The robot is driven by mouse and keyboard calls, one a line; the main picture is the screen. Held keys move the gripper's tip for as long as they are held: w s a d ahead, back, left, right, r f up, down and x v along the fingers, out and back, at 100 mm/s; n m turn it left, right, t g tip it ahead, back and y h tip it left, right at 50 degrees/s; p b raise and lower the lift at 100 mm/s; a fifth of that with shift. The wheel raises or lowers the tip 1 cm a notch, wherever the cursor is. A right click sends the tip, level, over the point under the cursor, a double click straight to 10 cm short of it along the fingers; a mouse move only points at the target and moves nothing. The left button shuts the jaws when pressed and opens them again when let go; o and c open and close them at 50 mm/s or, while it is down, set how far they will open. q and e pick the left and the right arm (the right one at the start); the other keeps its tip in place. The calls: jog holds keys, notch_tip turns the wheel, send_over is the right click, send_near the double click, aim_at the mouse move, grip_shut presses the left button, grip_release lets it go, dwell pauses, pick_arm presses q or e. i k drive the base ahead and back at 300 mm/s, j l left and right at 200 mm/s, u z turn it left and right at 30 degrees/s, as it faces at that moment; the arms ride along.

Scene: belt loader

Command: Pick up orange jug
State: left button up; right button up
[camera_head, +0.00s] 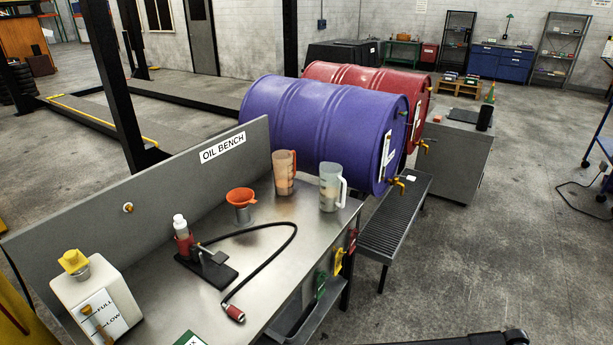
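An orange translucent jug (284,174) stands upright at the back right of the metal oil bench, close to the back panel. Its handle is on its right side. A clear whitish jug (330,188) with a white handle stands just to its right and a little nearer. An orange funnel (241,197) stands to its left and nearer. Neither of my grippers shows in the head view, so their state cannot be seen.
A purple drum (320,125) and a red drum (375,78) lie behind. The bench's right front surface is mostly clear.

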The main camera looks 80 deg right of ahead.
aim_at(284, 160)
jog(key=z, duration=2.65)
jog(key=i+l+u, duration=0.1)
jog(key=i+l, duration=1.25)
jog(key=k+l, duration=0.05)
jog(key=l, duration=0.05)
